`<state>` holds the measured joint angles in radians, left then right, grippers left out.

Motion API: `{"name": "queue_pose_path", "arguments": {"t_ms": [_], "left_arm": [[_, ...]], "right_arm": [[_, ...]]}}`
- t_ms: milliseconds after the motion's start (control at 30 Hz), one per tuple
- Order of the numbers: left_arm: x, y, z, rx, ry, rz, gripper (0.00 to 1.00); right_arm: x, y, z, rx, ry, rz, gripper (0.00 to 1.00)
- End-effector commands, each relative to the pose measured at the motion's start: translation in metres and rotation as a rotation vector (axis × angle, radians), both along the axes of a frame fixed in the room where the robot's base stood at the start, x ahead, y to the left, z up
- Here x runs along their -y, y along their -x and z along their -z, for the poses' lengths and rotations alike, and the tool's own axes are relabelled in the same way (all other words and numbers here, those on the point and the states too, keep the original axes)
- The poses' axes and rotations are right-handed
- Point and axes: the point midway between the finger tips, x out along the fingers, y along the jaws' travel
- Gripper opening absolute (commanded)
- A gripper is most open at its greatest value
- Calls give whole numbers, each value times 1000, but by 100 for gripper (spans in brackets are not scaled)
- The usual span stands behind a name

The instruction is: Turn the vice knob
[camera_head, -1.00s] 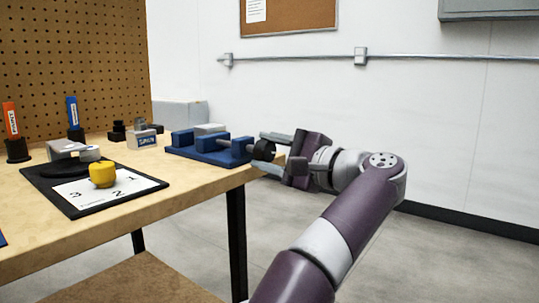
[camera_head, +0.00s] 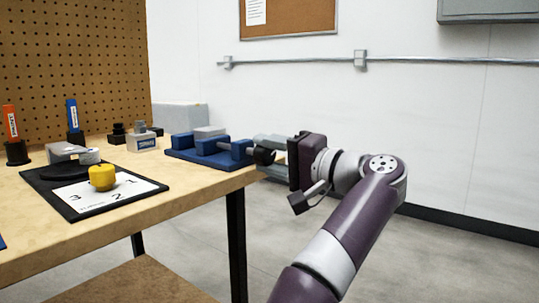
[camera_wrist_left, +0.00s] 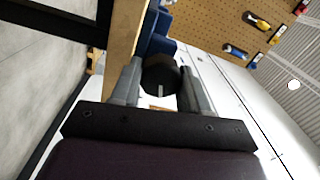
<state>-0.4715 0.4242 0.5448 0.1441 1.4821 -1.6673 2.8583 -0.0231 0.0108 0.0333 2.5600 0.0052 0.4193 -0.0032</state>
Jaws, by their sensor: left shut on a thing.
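The blue vice (camera_head: 206,156) lies near the right edge of the wooden table, with its screw pointing right. The black vice knob (camera_head: 264,156) is at the screw's right end, just past the table edge. My left gripper (camera_head: 268,154) reaches it from the right and is shut on it, partly hiding it. In the left wrist view the round knob (camera_wrist_left: 161,76) sits between the two grey fingers, with a pale line on its face. Part of the blue vice body (camera_wrist_left: 158,30) shows behind it. My right gripper is not in view.
The table (camera_head: 120,211) holds a black mat (camera_head: 50,196) with a yellow knob (camera_head: 102,177) on a numbered card. A grey labelled block (camera_head: 142,141) stands left of the vice. Orange and blue upright tools stand by the pegboard (camera_head: 75,65). Floor right of the table is clear.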

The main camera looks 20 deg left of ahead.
Motion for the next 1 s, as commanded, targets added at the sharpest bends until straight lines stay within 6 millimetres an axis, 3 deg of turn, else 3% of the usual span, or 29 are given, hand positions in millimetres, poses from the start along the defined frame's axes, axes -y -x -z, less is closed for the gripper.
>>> {"name": "queue_pose_path", "arguments": {"t_ms": [433,467,533,833,1000], "left_arm": [[0,0,1,7,4,0,14],[0,-1,1,7,4,0,48],[0,0,1,8,3,0,69],[2,0,-1,8,3,1,69],[31,10,-3,6,2,5,69]], "right_arm": [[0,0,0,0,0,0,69],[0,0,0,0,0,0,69],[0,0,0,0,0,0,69],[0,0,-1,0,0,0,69],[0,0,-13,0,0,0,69]]}}
